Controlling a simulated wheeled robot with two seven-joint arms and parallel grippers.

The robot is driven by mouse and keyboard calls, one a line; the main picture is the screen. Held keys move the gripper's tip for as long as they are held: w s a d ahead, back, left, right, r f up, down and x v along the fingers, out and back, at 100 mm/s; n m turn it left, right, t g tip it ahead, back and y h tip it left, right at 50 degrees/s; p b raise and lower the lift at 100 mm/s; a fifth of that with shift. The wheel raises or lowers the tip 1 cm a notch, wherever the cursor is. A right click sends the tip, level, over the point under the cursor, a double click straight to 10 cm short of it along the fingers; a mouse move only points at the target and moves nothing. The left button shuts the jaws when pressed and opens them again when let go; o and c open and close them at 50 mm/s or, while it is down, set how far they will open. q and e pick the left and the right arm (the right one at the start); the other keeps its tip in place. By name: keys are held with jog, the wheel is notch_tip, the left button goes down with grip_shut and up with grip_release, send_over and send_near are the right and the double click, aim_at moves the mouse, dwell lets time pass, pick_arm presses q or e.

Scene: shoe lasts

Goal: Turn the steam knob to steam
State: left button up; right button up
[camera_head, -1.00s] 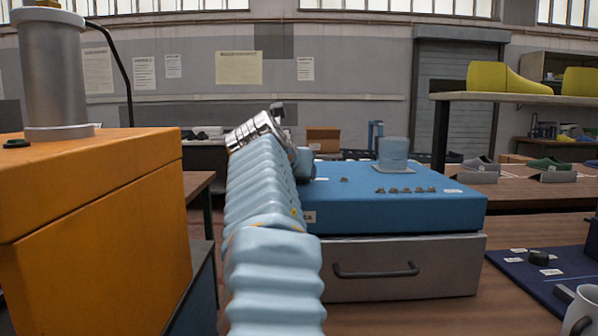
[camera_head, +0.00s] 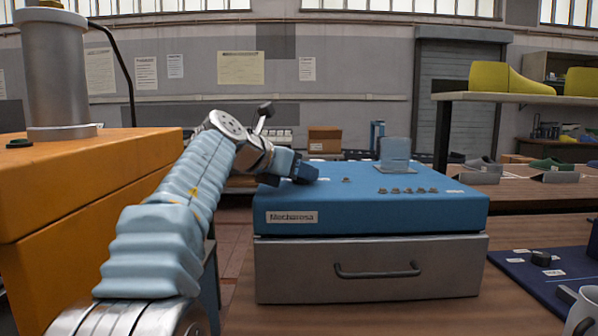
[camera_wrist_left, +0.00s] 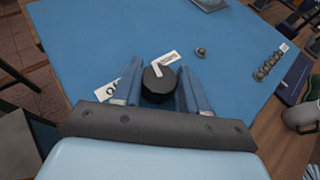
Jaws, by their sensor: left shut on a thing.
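The steam knob (camera_wrist_left: 158,82) is round and black with a white pointer mark, on the blue top of a box (camera_head: 370,213). In the left wrist view, the pointer is on the knob's far side, near a white label (camera_wrist_left: 167,59) too small to read surely. Another label (camera_wrist_left: 112,88), reading like OFF, is left of the knob and partly hidden by a finger. My left gripper (camera_wrist_left: 159,90) is shut on the knob, with one finger on each side. My right gripper is not in view.
A grey drawer (camera_head: 370,283) is below. An orange cabinet (camera_head: 70,190) is at the left. A dark blue mat (camera_head: 535,272) with a mug (camera_head: 583,308) is at the right.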

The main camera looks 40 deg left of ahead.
pick_arm(q)
jog(key=o, duration=1.1)
jog(key=shift+c, duration=0.2)
jog(key=b+v, duration=0.1)
jog(key=v, duration=1.3)
jog(key=shift+w+d, duration=0.1)
